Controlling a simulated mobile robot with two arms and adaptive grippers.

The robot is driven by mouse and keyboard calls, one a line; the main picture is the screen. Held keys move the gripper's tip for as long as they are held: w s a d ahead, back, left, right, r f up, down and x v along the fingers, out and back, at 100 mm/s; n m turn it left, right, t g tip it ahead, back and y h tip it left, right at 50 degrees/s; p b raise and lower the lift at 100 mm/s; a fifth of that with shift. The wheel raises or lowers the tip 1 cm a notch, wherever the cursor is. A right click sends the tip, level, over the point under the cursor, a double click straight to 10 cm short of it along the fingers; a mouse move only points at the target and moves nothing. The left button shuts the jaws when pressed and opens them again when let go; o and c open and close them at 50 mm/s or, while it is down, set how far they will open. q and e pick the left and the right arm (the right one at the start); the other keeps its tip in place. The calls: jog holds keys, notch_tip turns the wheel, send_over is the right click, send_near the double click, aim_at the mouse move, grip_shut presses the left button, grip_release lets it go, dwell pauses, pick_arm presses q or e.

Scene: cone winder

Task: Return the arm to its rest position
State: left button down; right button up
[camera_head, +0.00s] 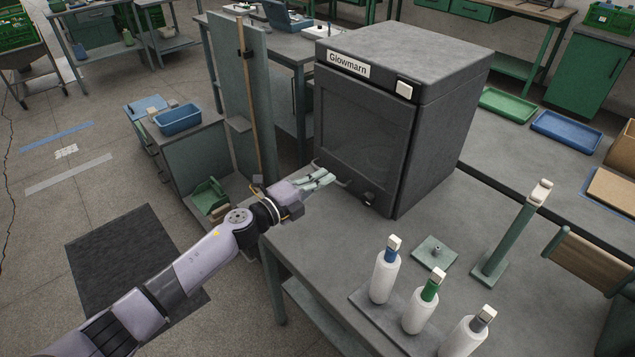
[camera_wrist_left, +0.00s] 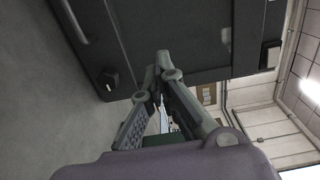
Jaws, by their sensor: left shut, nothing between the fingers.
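My left arm reaches in from the lower left in the head view. Its gripper (camera_head: 322,178) is at the left front edge of the grey table (camera_head: 310,222), just in front of the dark cabinet labelled Glowmarn (camera_head: 362,130). The fingers look shut and hold nothing. In the left wrist view the gripper (camera_wrist_left: 163,62) shows with its fingertips together, in front of the dark cabinet front (camera_wrist_left: 200,35). Whether the fingertips touch the cabinet or its handle cannot be told. My right gripper is not in view.
A tall panel (camera_head: 232,95) rises behind the gripper. Open floor (camera_head: 50,225) lies left.

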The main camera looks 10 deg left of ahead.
pick_arm(q)
jog(key=s+a+f+n+g+y, duration=0.1)
jog(key=s+a+f+n+y, duration=0.25)
jog(key=s+n, duration=0.35)
jog(key=s+a+f+n+g+y, duration=0.1)
jog(key=s+a+f+n+y, duration=0.25)
jog(key=s+n, duration=0.25)
jog(key=s+a+f+n+g+y, duration=0.1)
jog(key=s+a+f+n+y, duration=0.2)
jog(key=s+n+y, duration=0.3)
jog(key=s+f+n+g+h, duration=0.15)
jog(key=s+g, duration=0.25)
jog(key=s, duration=0.7)
jog(key=s+f+n+g+h, duration=0.1)
jog(key=s+f+n+g, duration=0.2)
jog(key=s, duration=0.7)
notch_tip(320, 180, down, 25)
jog(key=s+g, duration=0.2)
jog(key=s+a+f+g, duration=0.1)
jog(key=s+a+f, duration=0.2)
jog(key=s+f, duration=1.3)
jog(key=shift+s+a+f, duration=0.15)
jog(key=shift+s+f, duration=0.05)
jog(key=shift+s, duration=0.15)
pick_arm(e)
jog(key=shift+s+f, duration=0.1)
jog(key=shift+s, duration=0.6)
